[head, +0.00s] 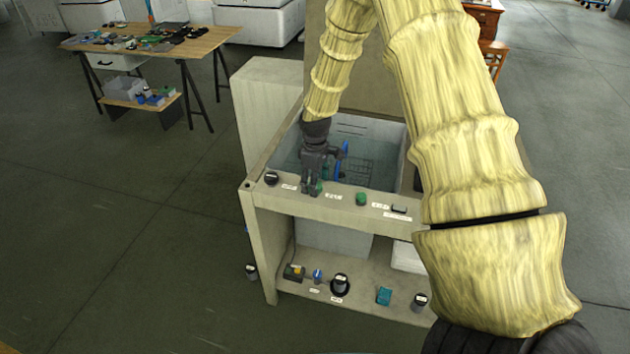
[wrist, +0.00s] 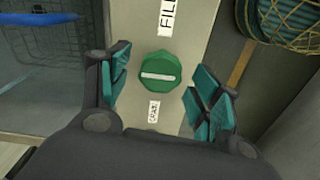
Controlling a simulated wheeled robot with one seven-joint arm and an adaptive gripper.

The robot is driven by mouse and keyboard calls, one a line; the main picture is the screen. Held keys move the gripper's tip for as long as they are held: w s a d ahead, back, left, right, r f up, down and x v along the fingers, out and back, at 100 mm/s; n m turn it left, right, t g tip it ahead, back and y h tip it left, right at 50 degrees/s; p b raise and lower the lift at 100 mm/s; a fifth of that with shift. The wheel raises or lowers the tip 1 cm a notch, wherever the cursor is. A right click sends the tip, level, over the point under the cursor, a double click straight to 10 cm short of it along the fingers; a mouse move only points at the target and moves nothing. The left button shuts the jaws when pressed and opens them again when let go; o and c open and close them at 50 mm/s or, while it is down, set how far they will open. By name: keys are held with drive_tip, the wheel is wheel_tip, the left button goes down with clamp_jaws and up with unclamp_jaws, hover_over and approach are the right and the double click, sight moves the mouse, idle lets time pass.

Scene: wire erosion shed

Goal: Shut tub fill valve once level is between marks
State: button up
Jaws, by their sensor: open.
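My gripper (head: 312,190) is at the front ledge of the tub (head: 385,130), over a green knob that it largely hides in the head view. In the wrist view my gripper (wrist: 161,84) is open, with its teal-padded fingers on either side of a green, many-sided knob (wrist: 160,72). The fingers stand apart from the knob. A white bar runs across the knob, roughly crosswise to the ledge. A FILL label (wrist: 168,16) lies at one side and a second, hard-to-read label (wrist: 154,110) at the other. The water level and marks are not clearly readable.
The ledge also has a black knob (head: 271,178), another green knob (head: 361,199) and a dark control (head: 399,208). A wire basket (head: 356,171) and a blue item sit in the tub. Several small items stand on the lower shelf (head: 362,283).

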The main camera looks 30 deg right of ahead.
drive_tip(key=shift+f, duration=0.3)
drive_tip(key=c, duration=1)
drive_tip(key=shift+c, duration=0.2)
